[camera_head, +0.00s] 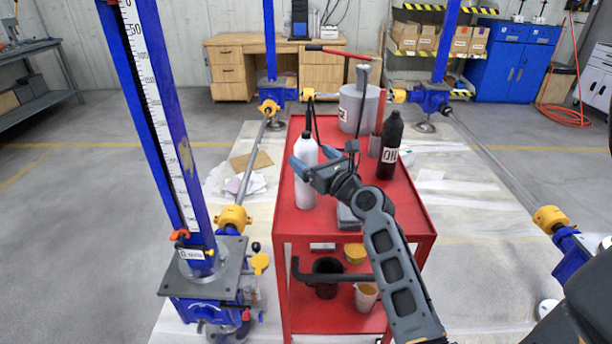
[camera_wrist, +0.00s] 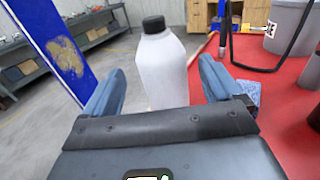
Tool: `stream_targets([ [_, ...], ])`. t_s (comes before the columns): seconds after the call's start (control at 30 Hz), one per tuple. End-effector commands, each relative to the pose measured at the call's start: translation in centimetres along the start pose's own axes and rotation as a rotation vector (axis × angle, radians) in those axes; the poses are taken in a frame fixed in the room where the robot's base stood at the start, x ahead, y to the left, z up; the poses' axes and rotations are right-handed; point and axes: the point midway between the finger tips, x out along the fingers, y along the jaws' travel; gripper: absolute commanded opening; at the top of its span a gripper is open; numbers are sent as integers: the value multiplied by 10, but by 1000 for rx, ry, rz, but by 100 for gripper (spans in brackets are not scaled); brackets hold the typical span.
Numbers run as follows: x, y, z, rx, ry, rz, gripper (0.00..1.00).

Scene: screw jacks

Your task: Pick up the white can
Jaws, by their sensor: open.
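The white can (camera_head: 306,186) is a tall white bottle with a black cap, upright on the red cart's top near its left edge. In the wrist view the white can (camera_wrist: 162,72) stands upright between and beyond my two blue fingers. My gripper (camera_head: 304,167) is at the upper part of the can, with its fingers open. In the wrist view my gripper (camera_wrist: 156,85) shows a finger on each side of the can, with a gap visible on both sides. The can's lower end is hidden behind the gripper body in the wrist view.
The red cart (camera_head: 408,218) also carries a black oil bottle (camera_head: 390,147), a grey drum (camera_head: 352,108) with a hose, and a grey container (camera_head: 348,217) beside my arm. A blue post (camera_head: 160,100) stands left of the cart. Floor on the left is open.

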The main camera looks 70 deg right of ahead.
Motion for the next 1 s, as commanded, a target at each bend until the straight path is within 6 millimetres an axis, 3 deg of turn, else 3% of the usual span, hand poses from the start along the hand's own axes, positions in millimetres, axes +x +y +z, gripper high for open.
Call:
stream_targets([
  [0.4,51,-3,-3,-4,1,-1,92],
  [0.73,58,-3,-4,-4,1,0,92],
  [1.0,58,-3,-4,-4,1,0,67],
])
